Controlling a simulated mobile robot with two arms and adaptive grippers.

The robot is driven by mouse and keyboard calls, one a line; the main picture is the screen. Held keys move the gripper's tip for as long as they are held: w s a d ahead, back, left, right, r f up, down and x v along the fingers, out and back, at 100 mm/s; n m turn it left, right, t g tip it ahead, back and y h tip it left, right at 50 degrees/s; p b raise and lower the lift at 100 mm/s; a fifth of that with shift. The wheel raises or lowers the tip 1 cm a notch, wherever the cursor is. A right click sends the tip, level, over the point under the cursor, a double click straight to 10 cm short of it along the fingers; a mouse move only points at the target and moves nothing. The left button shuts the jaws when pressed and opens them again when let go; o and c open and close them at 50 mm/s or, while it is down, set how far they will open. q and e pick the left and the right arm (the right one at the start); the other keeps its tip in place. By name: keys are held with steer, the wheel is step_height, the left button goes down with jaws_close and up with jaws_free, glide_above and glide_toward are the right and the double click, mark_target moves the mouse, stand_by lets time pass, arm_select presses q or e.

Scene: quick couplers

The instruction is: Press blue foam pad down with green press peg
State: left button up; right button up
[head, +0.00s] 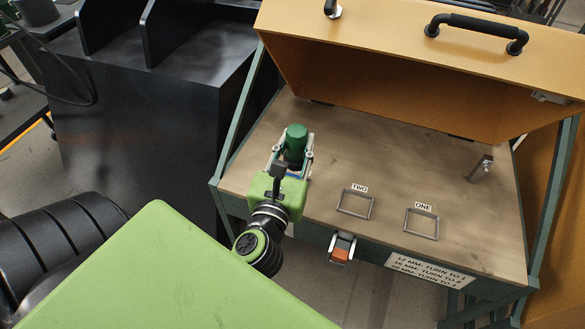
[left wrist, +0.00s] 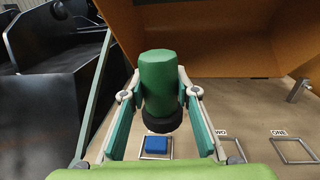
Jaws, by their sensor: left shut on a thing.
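The green press peg (head: 296,143) is held upright in my left gripper (head: 291,160). In the left wrist view the peg (left wrist: 158,82) has a dark lower end and stands between the two fingers of my left gripper (left wrist: 160,100), which are shut on it. The blue foam pad (left wrist: 157,143) lies in a small metal frame (left wrist: 143,157) on the bench, on the near side of the peg's dark end in that view. The pad looks uncovered, and the peg seems to be above the bench; the exact gap cannot be told. In the head view my gripper mostly hides the pad. My right gripper is not in view.
Empty metal frames labelled TWO (head: 356,204) and ONE (head: 422,224) lie on the wooden bench top (head: 400,165). A latch with an orange part (head: 341,252) is on the front edge. A metal post (head: 482,168) stands at right. The raised orange lid (head: 400,75) overhangs the back.

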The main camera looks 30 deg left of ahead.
arm_select(q)
steer(key=w+a+f+y+b, duration=0.1)
steer(key=w+f+b, duration=0.1)
steer(key=f+b, duration=0.2)
steer(key=w+a+f+n+g+y+b, duration=0.1)
steer(key=w+a+f+b, duration=0.1)
steer(key=f+b, duration=0.2)
steer(key=w+a+f+n+y+b, duration=0.1)
steer(key=w+a+f+b, duration=0.1)
steer(key=f+b, duration=0.2)
step_height(320, 180, down, 2)
steer(key=shift+f+g+b, duration=0.1)
steer(key=shift+g+b, duration=0.25)
steer(key=shift+g, duration=0.05)
steer(key=shift+w+a, duration=0.1)
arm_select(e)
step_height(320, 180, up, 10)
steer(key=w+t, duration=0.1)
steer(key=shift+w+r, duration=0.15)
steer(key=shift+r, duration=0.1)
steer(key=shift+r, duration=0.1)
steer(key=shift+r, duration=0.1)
arm_select(q)
steer(key=shift+f+b, duration=0.5)
steer(key=shift+f, duration=0.35)
steer(key=shift+r+p, duration=0.2)
steer(key=shift+p, duration=0.2)
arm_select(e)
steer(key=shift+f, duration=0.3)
